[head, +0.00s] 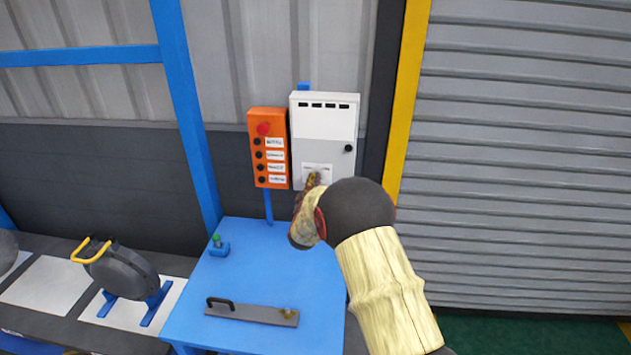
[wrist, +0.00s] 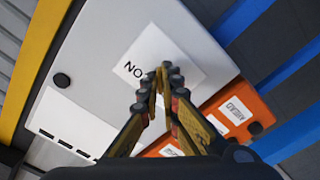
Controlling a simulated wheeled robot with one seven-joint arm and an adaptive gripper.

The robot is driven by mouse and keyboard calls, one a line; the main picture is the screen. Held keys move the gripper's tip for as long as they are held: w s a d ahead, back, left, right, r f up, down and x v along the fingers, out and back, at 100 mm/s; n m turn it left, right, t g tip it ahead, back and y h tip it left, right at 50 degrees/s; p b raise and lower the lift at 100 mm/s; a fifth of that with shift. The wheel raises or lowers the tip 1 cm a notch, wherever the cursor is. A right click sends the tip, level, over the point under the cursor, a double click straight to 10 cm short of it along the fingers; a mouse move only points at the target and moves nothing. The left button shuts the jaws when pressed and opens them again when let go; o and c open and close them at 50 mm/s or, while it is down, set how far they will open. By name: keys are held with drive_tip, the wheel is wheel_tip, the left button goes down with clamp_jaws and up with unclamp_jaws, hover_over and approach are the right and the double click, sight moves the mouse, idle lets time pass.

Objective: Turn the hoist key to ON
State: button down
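The orange control box (head: 268,149) hangs on the wall in the head view, with a red mushroom button (head: 264,129) on top and a column of black controls beside white labels. I cannot pick out a key among them. It also shows at lower right in the wrist view (wrist: 246,112), partly behind my fingers. My gripper (wrist: 163,76) has its fingertips together in front of the white cabinet's label; I see nothing held between them. In the head view my gripper (head: 314,182) is in front of the cabinet's lower part.
The light grey cabinet (head: 325,125) has a black knob (head: 348,148) and a paper label (wrist: 180,62) starting "NO". Below is a blue table (head: 240,275) with a grey handled bar (head: 252,313) and a small green-topped piece (head: 217,242). A roller shutter stands at right.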

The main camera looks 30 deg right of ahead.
drive_tip(key=shift+f, duration=0.1)
drive_tip(key=shift+m+b, duration=8.75)
drive_tip(key=shift+m, duration=0.15)
drive_tip(key=c, duration=2)
unclamp_jaws()
drive_tip(key=shift+c, duration=0.2)
